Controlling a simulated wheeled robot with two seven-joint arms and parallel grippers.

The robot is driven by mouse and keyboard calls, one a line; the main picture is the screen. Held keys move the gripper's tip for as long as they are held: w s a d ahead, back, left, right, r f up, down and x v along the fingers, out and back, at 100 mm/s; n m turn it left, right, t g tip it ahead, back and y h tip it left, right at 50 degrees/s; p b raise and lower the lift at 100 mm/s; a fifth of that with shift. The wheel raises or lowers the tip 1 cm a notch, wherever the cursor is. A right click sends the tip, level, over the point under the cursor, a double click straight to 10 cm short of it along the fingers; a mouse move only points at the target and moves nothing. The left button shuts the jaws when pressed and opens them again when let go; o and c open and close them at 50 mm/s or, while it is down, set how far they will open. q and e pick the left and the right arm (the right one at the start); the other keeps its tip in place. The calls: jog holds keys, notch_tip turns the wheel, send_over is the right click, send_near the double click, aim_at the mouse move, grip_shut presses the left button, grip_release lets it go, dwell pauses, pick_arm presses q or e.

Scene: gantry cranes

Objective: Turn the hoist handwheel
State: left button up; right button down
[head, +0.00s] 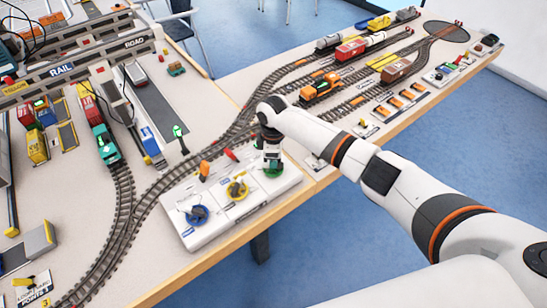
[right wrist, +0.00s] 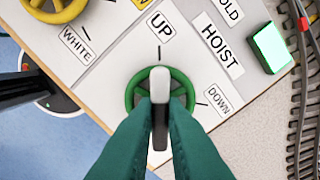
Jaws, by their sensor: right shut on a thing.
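The hoist handwheel is a green ring (right wrist: 131,92) with a pale grey upright bar (right wrist: 160,84) across it, on the white control panel (head: 205,225). In the right wrist view the bar's top end lies near the tick under the UP label (right wrist: 161,27); the DOWN label (right wrist: 218,99) is to the right. My right gripper (head: 272,160) is over the wheel, and its two dark green fingers (right wrist: 160,112) are shut on the bar from both sides. The fingers hide the lower part of the wheel. In the head view only a little green rim (head: 273,172) shows. My left gripper is not in view.
On the panel are a yellow wheel (head: 237,189) and a blue wheel (head: 196,214). Orange (head: 204,169) and red levers (head: 231,155) stand behind them. A lit green block (right wrist: 271,48) is near the HOIST label. Train tracks (head: 123,205) run behind the panel; the table edge is in front.

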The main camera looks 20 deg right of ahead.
jog(key=shift+r, duration=0.1)
dwell(0.4)
jog(key=c, duration=1.5)
grip_release()
notch_tip(320, 180, up, 12)
jog(key=shift+b, duration=0.75)
